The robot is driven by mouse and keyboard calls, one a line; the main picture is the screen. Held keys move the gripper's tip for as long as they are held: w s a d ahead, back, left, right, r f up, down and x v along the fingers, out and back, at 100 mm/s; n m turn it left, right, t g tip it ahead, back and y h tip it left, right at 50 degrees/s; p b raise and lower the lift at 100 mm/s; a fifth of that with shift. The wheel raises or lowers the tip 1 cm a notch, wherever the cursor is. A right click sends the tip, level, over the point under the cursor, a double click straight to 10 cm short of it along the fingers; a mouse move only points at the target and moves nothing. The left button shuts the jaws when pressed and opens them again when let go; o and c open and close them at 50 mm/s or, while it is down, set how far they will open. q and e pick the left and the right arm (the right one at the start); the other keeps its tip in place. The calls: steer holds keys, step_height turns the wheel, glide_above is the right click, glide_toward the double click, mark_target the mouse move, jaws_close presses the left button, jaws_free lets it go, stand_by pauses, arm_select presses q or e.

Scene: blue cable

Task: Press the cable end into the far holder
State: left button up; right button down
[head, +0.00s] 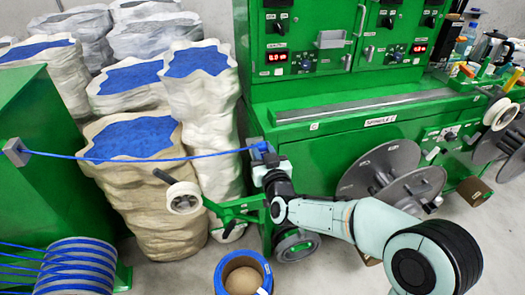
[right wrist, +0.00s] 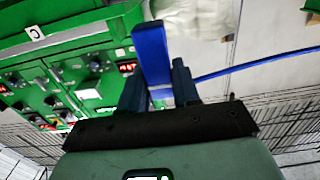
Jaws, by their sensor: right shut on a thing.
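The blue cable (head: 130,160) runs slightly sagging from a grey holder (head: 16,152) on the green cabinet at left to my right gripper (head: 263,160). My right gripper is shut on the blue cable end, at the left front corner of the green machine. In the right wrist view the blue end piece (right wrist: 152,55) stands up between the two fingers, and the cable (right wrist: 255,67) leads off to the right. A small grey piece shows just behind the fingertips in the head view; I cannot tell whether the end touches or sits in a holder there. My left gripper is not in view.
Sacks with blue tops (head: 135,138) stand below and behind the cable. A green machine (head: 325,160) with control panels fills the back right. A reel of blue cable (head: 75,268), a blue-rimmed roll (head: 243,275) and grey spools (head: 385,175) are nearby.

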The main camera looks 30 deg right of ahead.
stand_by(0.3)
steer(key=shift+f+b, duration=1.2)
steer(key=shift+b, duration=0.05)
stand_by(0.6)
steer(key=shift+f+b, duration=1.1)
steer(key=shift+f, duration=0.15)
steer(key=c, duration=0.7)
jaws_free()
steer(key=shift+c, duration=0.2)
steer(key=v, duration=0.8)
stand_by(0.3)
